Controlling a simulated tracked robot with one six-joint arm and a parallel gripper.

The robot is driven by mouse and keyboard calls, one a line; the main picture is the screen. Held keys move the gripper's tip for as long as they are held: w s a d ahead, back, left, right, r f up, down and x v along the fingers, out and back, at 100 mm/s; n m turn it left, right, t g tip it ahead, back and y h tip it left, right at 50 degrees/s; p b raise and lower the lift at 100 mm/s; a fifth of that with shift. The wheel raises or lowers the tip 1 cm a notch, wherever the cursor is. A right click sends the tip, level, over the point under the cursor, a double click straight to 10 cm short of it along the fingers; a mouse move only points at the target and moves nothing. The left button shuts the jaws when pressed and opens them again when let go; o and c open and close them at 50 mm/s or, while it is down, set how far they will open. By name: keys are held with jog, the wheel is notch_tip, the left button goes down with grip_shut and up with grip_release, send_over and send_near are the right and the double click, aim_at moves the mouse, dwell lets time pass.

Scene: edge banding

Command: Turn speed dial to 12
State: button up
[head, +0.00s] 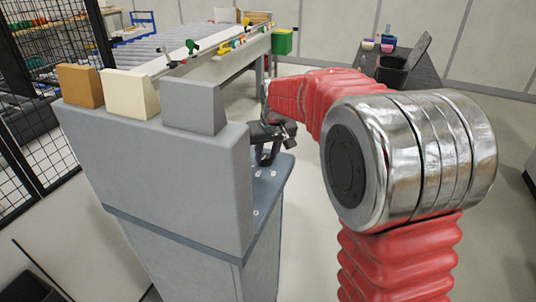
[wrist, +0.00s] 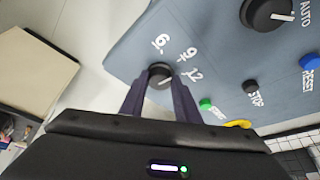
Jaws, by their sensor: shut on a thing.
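The speed dial (wrist: 160,72) is a small dark round knob on the blue-grey panel in the wrist view, with the marks 6, 9 and 12 printed around its upper and right side. My gripper (wrist: 160,84) has its two dark fingers on either side of the dial and is shut on it. A short pale pointer line shows on the dial, slanting up to the right; its exact reading is too small to tell. In the head view my gripper (head: 267,155) is at the panel behind the grey cabinet, and the dial is hidden.
On the panel (wrist: 135,52) are a large black AUTO knob (wrist: 268,14), a black STOP button (wrist: 250,87), a green button (wrist: 206,104), a yellow part (wrist: 238,124) and a blue RESET button (wrist: 309,62). Grey, cream and brown blocks (head: 128,94) top the cabinet (head: 165,170).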

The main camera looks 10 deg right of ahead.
jog(key=m, duration=0.1)
jog(key=m+h, duration=0.1)
jog(key=m, duration=0.2)
jog(key=shift+a+h, duration=0.25)
jog(key=shift+h, duration=0.05)
jog(key=shift+w+m+g+h, duration=0.1)
jog(key=shift+m+g+h, duration=0.4)
jog(key=shift+m, duration=1.4)
jog(key=o, duration=1)
jog(key=shift+a, duration=0.1)
jog(key=shift+o, duration=0.2)
jog(key=shift+r, duration=0.15)
jog(key=v, duration=1.3)
jog(key=shift+s+a+r, duration=0.15)
jog(key=shift+s+a, duration=0.1)
jog(key=shift+a, duration=0.05)
